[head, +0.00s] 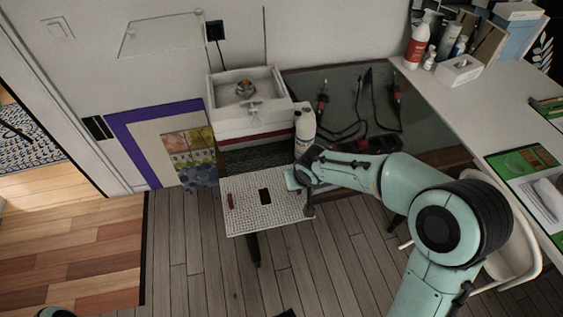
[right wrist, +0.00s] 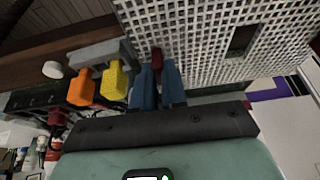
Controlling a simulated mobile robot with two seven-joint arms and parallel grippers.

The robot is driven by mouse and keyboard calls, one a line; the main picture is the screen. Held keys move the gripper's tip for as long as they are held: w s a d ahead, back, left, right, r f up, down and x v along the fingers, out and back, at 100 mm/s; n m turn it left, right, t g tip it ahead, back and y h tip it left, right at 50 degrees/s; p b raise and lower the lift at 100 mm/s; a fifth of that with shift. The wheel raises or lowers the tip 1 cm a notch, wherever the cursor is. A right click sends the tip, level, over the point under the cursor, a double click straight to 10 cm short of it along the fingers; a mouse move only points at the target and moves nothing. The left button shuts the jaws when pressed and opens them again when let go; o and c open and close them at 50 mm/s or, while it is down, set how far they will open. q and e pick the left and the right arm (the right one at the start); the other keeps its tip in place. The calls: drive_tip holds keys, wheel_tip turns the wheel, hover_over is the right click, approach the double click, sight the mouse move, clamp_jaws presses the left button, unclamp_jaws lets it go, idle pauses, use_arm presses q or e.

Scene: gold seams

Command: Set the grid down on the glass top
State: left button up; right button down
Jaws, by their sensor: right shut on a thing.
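The grid (head: 283,213) is a pale perforated panel with a dark rectangular opening near its middle and a small red piece near its left edge. My right gripper (head: 300,182) is shut on its right side; the right wrist view shows a red part between the blue fingers (right wrist: 158,85). The dark glass top (head: 345,85) lies behind the grid. The grid covers or overhangs its front left part; I cannot tell whether they touch.
On the glass top are a white box (head: 250,115), a white bottle (head: 304,128) and red-and-black tools (head: 322,105) with cables. A white desk (head: 440,90) stands on the right. Orange (right wrist: 82,88) and yellow (right wrist: 115,80) pieces lie beside the fingers. Bare floor is in front.

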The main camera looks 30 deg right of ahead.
drive_tip(key=w, duration=0.3)
drive_tip(key=w+d+p, duration=0.1)
drive_tip(key=w, duration=0.3)
drive_tip(key=w+d, duration=0.1)
drive_tip(key=w, duration=0.3)
drive_tip(key=shift+w+d+p, duration=0.1)
drive_tip(key=shift+d+p, duration=0.15)
drive_tip(key=shift+p, duration=0.15)
drive_tip(key=shift+w+f, duration=0.1)
drive_tip(key=shift+f, duration=1.6)
drive_tip(key=shift+f, duration=0.1)
drive_tip(key=shift+f+b, duration=0.2)
drive_tip(key=shift+b, duration=0.1)
drive_tip(key=c, duration=1.2)
unclamp_jaws()
drive_tip(key=shift+r, duration=0.1)
drive_tip(key=shift+o, duration=0.2)
drive_tip(key=shift+r, duration=0.45)
drive_tip(key=p+v, duration=0.1)
drive_tip(key=v, duration=1)
drive_tip(key=shift+s+r, duration=0.15)
drive_tip(key=shift+s, duration=0.1)
